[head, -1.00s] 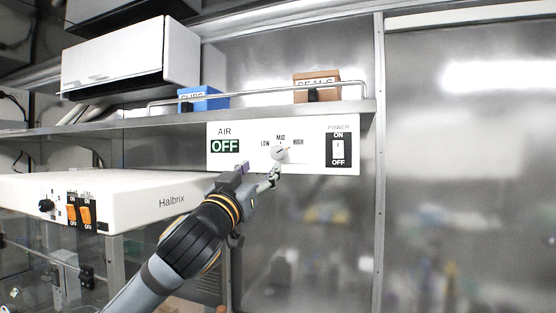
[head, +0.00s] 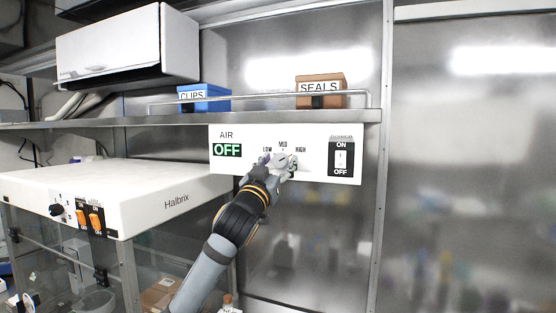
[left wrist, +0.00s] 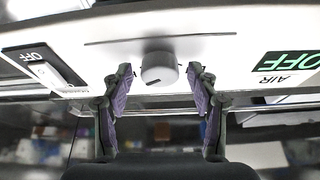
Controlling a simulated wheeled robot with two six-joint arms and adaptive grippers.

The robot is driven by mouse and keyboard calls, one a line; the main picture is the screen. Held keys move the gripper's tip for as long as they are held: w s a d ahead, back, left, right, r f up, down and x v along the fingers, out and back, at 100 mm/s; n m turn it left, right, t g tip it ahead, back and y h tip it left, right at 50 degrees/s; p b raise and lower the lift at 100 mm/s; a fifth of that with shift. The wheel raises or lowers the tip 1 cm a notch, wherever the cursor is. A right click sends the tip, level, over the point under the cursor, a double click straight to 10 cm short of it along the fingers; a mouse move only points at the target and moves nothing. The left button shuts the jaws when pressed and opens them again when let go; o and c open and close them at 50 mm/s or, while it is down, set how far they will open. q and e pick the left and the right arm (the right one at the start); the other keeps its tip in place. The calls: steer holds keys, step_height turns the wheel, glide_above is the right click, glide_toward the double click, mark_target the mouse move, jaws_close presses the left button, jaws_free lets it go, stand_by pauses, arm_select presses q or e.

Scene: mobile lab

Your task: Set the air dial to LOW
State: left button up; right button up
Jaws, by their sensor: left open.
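The air dial is a small white round knob (left wrist: 160,66) on a white control panel (head: 310,174), below the labels LOW, MID and HIGH. In the head view my left gripper (head: 275,163) is at the dial and partly covers it. In the left wrist view, which is upside down, the open fingers (left wrist: 160,80) stand to either side of the knob, with gaps visible between. A short dark mark shows on the knob's face, but I cannot tell which label it points to. The display under AIR (head: 227,150) reads OFF. My right gripper is not in view.
A power switch (head: 341,158) is on the panel's right. Above is a steel shelf with a rail, a blue CLIPS box (head: 205,103) and a brown SEALS box (head: 321,86). A white Halbrix unit (head: 125,190) stands at left. The steel wall at right is clear.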

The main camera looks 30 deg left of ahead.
arm_select(q)
steer(key=c, duration=1.2)
